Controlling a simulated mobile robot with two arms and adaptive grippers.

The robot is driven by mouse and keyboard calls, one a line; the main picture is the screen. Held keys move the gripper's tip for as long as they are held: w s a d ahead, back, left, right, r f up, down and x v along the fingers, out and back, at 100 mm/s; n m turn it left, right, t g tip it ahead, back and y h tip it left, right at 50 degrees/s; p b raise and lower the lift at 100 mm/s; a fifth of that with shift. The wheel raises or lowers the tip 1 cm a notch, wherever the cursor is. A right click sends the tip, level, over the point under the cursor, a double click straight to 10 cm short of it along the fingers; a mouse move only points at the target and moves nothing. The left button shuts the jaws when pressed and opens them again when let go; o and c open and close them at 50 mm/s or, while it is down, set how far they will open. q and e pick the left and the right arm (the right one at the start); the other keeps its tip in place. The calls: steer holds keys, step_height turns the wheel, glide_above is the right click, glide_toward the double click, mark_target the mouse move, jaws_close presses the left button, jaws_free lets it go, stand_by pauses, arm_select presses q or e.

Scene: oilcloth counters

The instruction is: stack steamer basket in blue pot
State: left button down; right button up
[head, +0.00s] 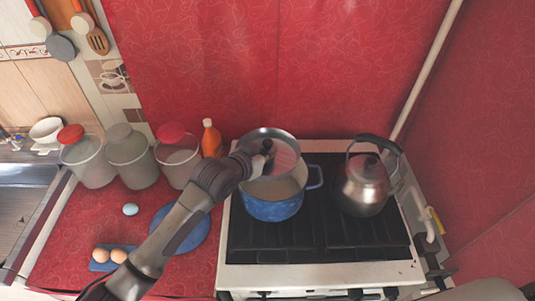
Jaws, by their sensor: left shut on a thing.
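The blue pot (272,210) stands on the left half of the stove, and its pale inside shows under its rim. My left gripper (262,158) is above the pot, shut on the dark knob of a round, see-through lid with a metal rim (285,137). The lid is tilted, raised over the back of the pot. The lid and gripper hide part of the pot's opening. I cannot make out a separate steamer basket. My right gripper is not in view.
A steel kettle (362,190) stands right of the pot on the stove (320,272). Left of the stove are several lidded jars (130,160), an orange bottle (211,140), a round blue mat (190,240), a pale blue egg (130,209) and a blue holder (100,266) with brown eggs.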

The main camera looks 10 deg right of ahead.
arm_select(q)
steer(key=shift+f, duration=0.95)
steer(key=shift+f, duration=0.6)
steer(key=c, duration=1.3)
jaws_free()
